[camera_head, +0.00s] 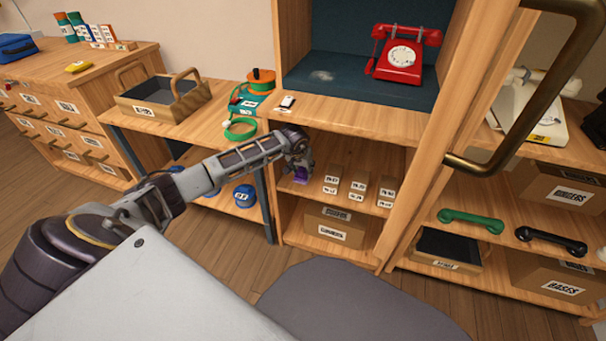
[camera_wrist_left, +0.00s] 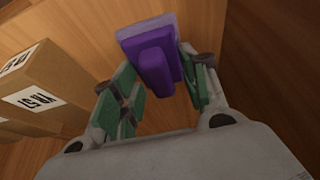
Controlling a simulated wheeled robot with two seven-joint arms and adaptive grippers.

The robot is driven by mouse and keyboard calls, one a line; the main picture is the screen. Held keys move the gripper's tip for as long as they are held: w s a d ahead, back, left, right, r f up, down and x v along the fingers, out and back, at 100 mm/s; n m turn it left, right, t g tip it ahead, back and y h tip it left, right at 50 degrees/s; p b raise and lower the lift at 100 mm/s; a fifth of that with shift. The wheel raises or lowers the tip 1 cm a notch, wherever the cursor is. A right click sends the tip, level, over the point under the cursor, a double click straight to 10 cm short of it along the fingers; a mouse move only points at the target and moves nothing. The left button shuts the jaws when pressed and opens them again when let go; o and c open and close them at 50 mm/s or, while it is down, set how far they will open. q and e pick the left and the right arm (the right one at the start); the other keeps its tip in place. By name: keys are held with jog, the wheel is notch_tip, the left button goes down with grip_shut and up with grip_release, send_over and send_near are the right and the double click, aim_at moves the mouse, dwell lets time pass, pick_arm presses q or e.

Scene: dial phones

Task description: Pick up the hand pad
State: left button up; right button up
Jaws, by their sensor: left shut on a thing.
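The hand pad (camera_wrist_left: 155,72) is a purple block with a lighter purple back plate. In the left wrist view it sits between the green-lined fingers of my left gripper (camera_wrist_left: 155,88), which is shut on it. In the head view my left gripper (camera_head: 300,170) reaches into the shelf below the red phone's bay, and a bit of the purple hand pad (camera_head: 301,174) shows at its tip. I cannot tell whether the pad still touches the shelf. My right gripper is not in view.
Several small cardboard boxes (camera_head: 357,190) stand just right of the gripper; one also shows in the left wrist view (camera_wrist_left: 45,85). A red dial phone (camera_head: 402,55) stands in the bay above. A wooden tray (camera_head: 160,97) is on the left counter. A large door handle (camera_head: 535,90) juts in at right.

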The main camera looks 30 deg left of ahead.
pick_arm(q)
jog(key=shift+r, duration=0.2)
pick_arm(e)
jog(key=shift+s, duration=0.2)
pick_arm(q)
jog(key=shift+r+p, duration=0.45)
jog(key=shift+r, duration=0.15)
jog(key=shift+s, duration=0.2)
jog(key=s+d+p, duration=0.4)
jog(key=s+p, duration=0.1)
jog(key=s, duration=1.2)
jog(key=shift+d, duration=0.2)
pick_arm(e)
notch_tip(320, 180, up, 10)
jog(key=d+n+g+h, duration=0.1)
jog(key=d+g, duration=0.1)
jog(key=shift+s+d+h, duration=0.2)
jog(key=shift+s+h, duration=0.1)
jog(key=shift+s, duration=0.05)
pick_arm(q)
jog(key=o, duration=0.4)
jog(key=shift+c, duration=1)
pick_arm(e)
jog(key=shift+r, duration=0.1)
